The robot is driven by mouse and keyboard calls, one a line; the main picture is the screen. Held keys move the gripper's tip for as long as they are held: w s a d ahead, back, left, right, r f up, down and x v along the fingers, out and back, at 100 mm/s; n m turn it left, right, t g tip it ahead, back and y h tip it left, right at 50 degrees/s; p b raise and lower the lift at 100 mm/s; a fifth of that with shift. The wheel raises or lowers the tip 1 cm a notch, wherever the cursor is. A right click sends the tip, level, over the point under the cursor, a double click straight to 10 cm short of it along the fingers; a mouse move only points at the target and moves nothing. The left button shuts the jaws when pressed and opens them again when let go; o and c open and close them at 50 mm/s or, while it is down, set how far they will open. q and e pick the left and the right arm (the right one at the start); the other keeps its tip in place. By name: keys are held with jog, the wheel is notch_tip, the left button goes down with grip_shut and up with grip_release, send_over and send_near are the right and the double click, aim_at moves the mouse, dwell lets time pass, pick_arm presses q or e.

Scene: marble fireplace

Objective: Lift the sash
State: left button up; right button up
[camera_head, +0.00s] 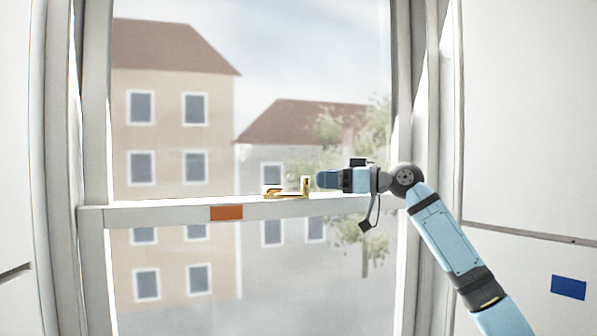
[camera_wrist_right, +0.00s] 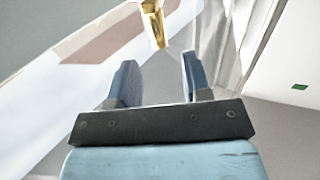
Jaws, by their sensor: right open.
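The sash window fills the middle of the head view, with a white horizontal sash rail (camera_head: 160,214) across it. A brass latch (camera_head: 287,191) sits on top of the rail, with an upright post at its right end. My right gripper (camera_head: 320,180) is just to the right of the post and points left at it. In the right wrist view the brass piece (camera_wrist_right: 154,22) shows ahead of my open right gripper (camera_wrist_right: 157,75), beyond the fingertips. Nothing is between the fingers. My left gripper is not in view.
An orange patch (camera_head: 227,212) marks the rail's front. White window jambs stand at left (camera_head: 94,130) and right (camera_head: 403,100). A white wall panel with a blue patch (camera_head: 568,287) is at the right. The space in front of the lower pane is clear.

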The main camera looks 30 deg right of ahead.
jog(key=p+x, duration=0.2)
jog(key=x, duration=0.4)
jog(key=shift+w+r, duration=0.1)
jog(key=shift+w, duration=0.05)
jog(key=shift+w+a, duration=0.4)
jog(key=shift+w, duration=0.1)
jog(key=shift+c, duration=0.8)
grip_shut()
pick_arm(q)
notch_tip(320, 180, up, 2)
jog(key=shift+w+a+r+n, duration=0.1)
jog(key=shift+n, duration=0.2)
